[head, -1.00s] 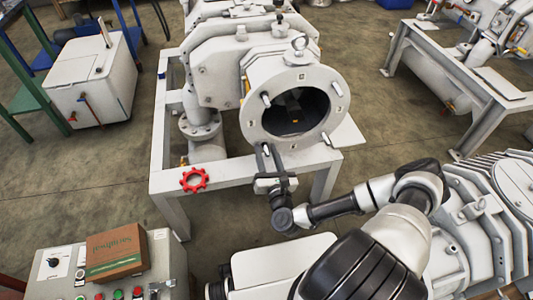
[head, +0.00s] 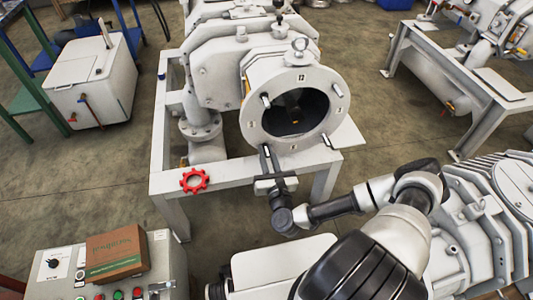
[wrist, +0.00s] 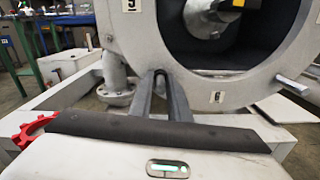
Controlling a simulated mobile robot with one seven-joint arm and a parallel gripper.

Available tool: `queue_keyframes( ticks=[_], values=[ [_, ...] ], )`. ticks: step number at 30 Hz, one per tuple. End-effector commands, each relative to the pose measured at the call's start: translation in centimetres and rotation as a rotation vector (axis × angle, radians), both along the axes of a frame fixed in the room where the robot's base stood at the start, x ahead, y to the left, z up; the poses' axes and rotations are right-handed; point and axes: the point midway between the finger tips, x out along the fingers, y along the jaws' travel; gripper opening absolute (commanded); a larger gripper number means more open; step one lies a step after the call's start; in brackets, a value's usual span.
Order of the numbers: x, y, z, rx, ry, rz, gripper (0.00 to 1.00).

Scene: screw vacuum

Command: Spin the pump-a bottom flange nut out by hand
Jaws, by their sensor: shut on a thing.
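The pump (head: 225,75) stands on a white frame with its round open flange (head: 253,128) facing me. The flange also shows in the wrist view (wrist: 253,92), with marks 6 and 9. My gripper (head: 264,150) is at the flange's lower left edge, between those marks. In the wrist view my two fingers (wrist: 161,74) reach up to the rim, their tips close together. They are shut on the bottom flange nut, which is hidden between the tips. I cannot make out its thread. Other studs stick out of the flange, one at lower right (wrist: 292,84).
A red handwheel (head: 194,180) sits on the frame (head: 230,176) left of my gripper. A control box with a cardboard box (head: 115,255) on it is at lower left. Another pump lies close by my arm at right.

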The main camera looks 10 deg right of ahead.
Motion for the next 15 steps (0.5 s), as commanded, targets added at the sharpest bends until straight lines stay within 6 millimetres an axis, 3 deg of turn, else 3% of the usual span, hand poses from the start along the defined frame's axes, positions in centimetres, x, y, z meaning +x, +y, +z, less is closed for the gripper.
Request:
queue_keyframes(
  ticks=[15],
  values=[
    [-0.02,-0.10,-0.03,-0.466,0.001,0.001,0.00]
  ],
)
